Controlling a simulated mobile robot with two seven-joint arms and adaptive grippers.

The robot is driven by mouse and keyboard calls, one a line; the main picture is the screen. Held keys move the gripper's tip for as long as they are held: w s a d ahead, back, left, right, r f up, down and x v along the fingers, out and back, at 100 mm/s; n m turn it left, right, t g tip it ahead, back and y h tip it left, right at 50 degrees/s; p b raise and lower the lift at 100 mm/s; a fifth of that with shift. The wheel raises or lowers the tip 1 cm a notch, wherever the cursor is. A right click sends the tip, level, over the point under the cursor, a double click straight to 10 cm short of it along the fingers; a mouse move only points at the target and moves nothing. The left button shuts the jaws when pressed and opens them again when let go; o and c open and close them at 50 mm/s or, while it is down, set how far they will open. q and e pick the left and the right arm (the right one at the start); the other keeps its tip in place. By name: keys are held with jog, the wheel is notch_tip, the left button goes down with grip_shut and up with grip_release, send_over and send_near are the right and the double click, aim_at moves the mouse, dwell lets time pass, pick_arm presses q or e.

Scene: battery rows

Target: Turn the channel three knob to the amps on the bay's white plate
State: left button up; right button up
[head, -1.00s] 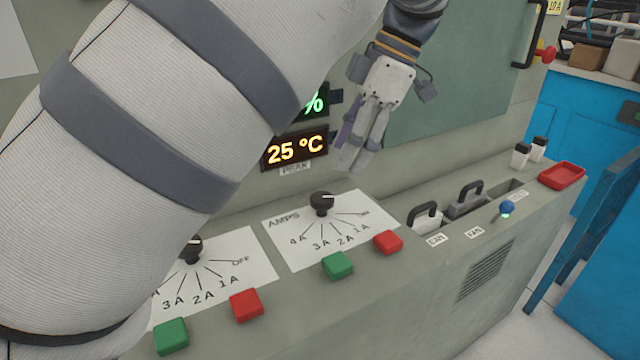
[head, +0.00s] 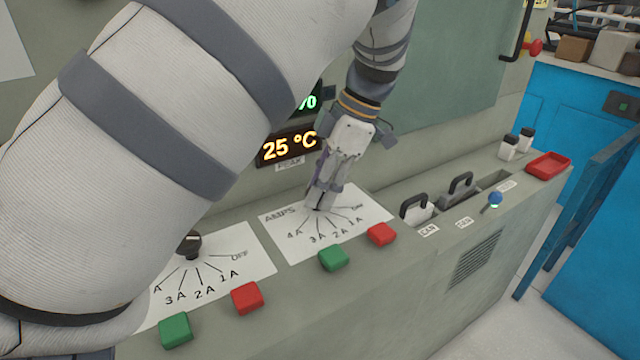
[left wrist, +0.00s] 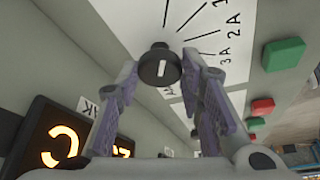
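My left gripper (head: 318,204) reaches down onto the right-hand dial plate (head: 285,238), marked AMPS with lines from OFF to 4 A. Its fingers hide that dial's black knob in the head view. A second black knob (head: 189,245) stands on the left dial plate (head: 262,262). My right gripper is out of view.
Green (head: 333,257) and red (head: 381,234) buttons lie just in front of the dial. Black-handled blocks (head: 415,208) and a blue-tipped lever (head: 495,199) stand to the right. A lit 25 °C display (head: 289,148) is on the wall behind. A red tray (head: 547,166) sits at the far right.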

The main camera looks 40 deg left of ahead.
pick_arm(q)
jog(key=shift+s+r+m+t+y+p, duration=0.1)
jog(key=shift+r+m+t+y+p, duration=0.1)
jog(key=shift+m+p, duration=0.35)
jog(key=shift+s+r+m+t+y+p, duration=0.1)
jog(key=shift+m+t+y+p, duration=0.15)
jog(key=shift+m, duration=0.6)
jog(key=m, duration=0.2)
jog(key=shift+d+f+m+t+p, duration=0.1)
jog(key=shift+f+m+t+p, duration=0.05)
jog(key=shift+m+t+p, duration=0.2)
jog(key=m+t, duration=0.1)
jog(key=m, duration=0.2)
jog(key=m+t+y, duration=0.1)
jog(key=m, duration=0.2)
jog(key=shift+s+f, duration=0.1)
jog(key=m+t, duration=0.1)
jog(key=m, duration=0.2)
jog(key=m+t+h, duration=0.1)
jog(key=m, duration=0.2)
jog(key=shift+s+t, duration=0.1)
jog(key=shift+t, duration=0.2)
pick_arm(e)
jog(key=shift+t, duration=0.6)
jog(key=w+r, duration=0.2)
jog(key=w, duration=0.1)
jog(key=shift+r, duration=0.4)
pick_arm(q)
jog(key=shift+m, duration=0.25)
